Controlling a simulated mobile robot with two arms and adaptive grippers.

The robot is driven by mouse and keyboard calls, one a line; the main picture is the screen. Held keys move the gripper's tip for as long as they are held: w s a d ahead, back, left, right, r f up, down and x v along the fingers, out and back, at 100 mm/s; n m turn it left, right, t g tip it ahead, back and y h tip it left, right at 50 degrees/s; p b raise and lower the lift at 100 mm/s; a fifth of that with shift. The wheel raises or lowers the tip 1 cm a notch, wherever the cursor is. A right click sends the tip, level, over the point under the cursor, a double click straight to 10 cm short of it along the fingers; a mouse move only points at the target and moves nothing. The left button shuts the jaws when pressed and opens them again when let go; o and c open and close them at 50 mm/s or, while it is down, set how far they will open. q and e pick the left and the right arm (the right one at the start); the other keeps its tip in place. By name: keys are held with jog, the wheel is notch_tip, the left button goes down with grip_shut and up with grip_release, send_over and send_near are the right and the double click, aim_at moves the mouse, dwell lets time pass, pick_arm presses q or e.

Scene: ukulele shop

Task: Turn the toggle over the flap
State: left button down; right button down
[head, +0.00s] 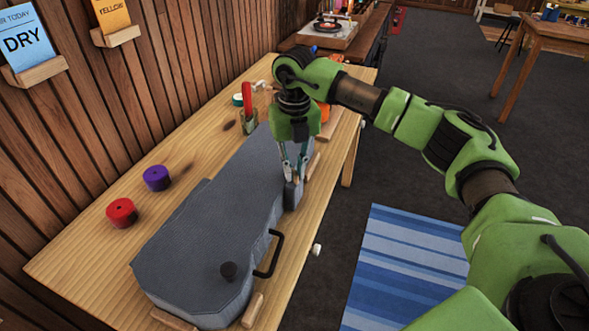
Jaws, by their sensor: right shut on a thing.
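A grey ukulele case (205,245) lies closed on the wooden bench, with a black handle (271,255) on its right side. My right gripper (292,178) points down at the case's right edge, near the narrow end. It is shut on the small toggle there, which the fingertips mostly hide. A small grey flap (293,196) shows just below the fingertips, against the case's side. How far the toggle is turned cannot be told. My left gripper is out of view.
A red roll (121,212) and a purple roll (156,178) sit on the bench (85,248) left of the case. Wooden blocks lie beside the case.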

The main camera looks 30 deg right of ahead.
aim_at(294, 173)
jog(key=n, duration=0.5)
jog(key=shift+n, duration=0.3)
jog(key=n+b, duration=0.1)
jog(key=n, duration=0.3)
jog(key=shift+n, duration=0.3)
jog(key=c, duration=2)
grip_release()
jog(key=shift+c, duration=0.2)
notch_tip(294, 173, up, 12)
